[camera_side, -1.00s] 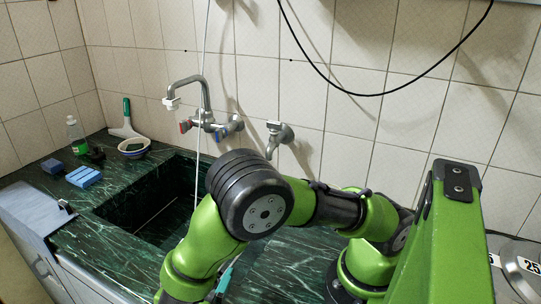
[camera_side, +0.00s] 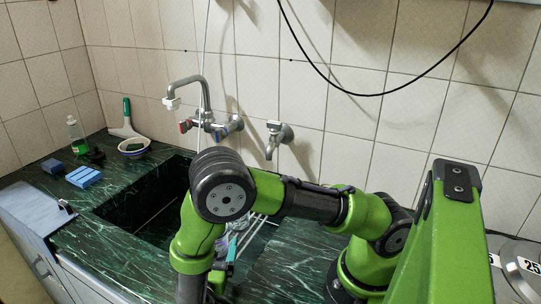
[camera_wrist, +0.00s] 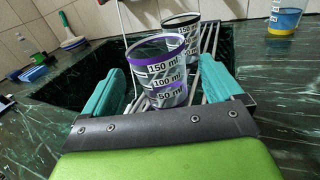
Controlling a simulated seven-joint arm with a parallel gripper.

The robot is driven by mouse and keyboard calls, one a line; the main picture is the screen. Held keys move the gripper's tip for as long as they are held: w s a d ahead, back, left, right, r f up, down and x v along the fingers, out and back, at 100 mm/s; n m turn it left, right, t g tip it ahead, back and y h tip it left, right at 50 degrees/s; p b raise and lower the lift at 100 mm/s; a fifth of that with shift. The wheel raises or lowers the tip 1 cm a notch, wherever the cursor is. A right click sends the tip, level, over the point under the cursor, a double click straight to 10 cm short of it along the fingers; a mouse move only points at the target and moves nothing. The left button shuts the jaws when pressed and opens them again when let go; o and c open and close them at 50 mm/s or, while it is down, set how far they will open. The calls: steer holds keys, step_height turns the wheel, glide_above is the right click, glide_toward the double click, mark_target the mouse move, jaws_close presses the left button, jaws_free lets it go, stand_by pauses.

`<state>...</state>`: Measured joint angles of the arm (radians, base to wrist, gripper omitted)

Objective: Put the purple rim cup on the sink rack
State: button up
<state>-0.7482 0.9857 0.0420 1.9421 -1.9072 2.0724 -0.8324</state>
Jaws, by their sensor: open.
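The purple rim cup (camera_wrist: 155,72) is clear, with black volume marks, and stands upright in the middle of the wrist view. It appears to rest on the sink rack (camera_wrist: 207,42), a set of pale wire bars. My gripper (camera_wrist: 163,66) is open, with one teal finger on each side of the cup. I cannot tell whether either finger touches it. In the side view my arm hides most of the gripper, and one teal finger (camera_side: 232,249) shows. The rack's bars (camera_side: 264,222) show there beside the arm.
A clear cup with a black rim (camera_wrist: 180,42) stands close behind the purple rim cup. A yellow and blue cup (camera_wrist: 284,21) stands at the far right. The dark sink basin (camera_side: 150,205) lies left of my arm. The tap (camera_side: 204,112) is above it.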

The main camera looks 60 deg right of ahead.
steer(key=x, duration=0.5)
steer(key=shift+d, duration=0.1)
steer(key=shift+w, duration=0.1)
steer(key=c, duration=1.1)
steer(key=shift+r, duration=0.1)
